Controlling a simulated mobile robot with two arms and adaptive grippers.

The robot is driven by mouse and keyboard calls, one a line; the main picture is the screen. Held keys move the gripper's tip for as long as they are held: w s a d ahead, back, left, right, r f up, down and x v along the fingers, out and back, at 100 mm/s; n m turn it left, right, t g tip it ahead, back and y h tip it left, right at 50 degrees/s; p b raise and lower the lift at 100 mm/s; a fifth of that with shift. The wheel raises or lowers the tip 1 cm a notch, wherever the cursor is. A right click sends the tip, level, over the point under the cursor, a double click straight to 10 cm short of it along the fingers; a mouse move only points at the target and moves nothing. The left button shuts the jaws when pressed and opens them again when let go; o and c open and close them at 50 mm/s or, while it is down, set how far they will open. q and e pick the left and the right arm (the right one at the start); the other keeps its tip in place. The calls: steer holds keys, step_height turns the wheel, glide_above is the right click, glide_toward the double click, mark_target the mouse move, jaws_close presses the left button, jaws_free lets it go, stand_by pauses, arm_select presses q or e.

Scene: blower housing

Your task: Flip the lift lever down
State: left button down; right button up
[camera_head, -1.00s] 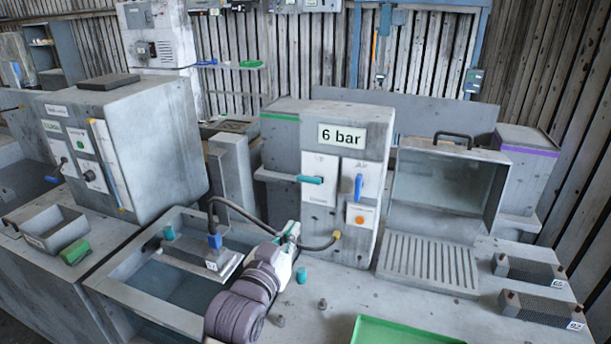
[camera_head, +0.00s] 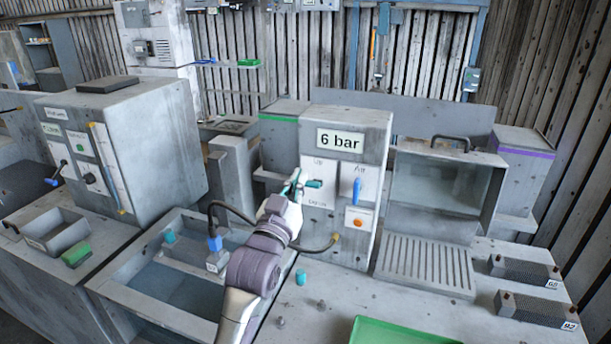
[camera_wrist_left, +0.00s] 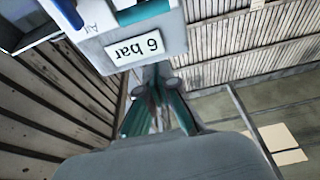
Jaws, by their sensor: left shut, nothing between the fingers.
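The teal lever (camera_head: 314,184) sits on the left white plate of the grey "6 bar" housing and points sideways to the left. It also shows at the top of the left wrist view (camera_wrist_left: 146,11). My left gripper (camera_head: 296,180) is at the lever's left end, in front of the plate, with its fingers shut and nothing between them. In the left wrist view the gripper's fingertips (camera_wrist_left: 157,82) come together below the "6 bar" sign. I cannot tell whether they touch the lever. My right gripper is not in view.
A blue lever (camera_head: 357,191) hangs down on the "Air" plate, above an orange button (camera_head: 359,222). A glass-fronted box (camera_head: 447,178) stands to the right. A water basin (camera_head: 165,290) lies front left, with a hose (camera_head: 232,209) passing close to my left arm. A green tray (camera_head: 400,332) lies front right.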

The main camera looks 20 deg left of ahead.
mark_target(313, 183)
arm_select(q)
steer(key=w+f+p, duration=0.1)
steer(key=w, duration=0.2)
steer(key=w+f+p, duration=0.1)
steer(key=shift+w+d+f+p, duration=0.1)
steer(key=shift+w+f+p, duration=0.15)
steer(key=shift+f+p, duration=0.1)
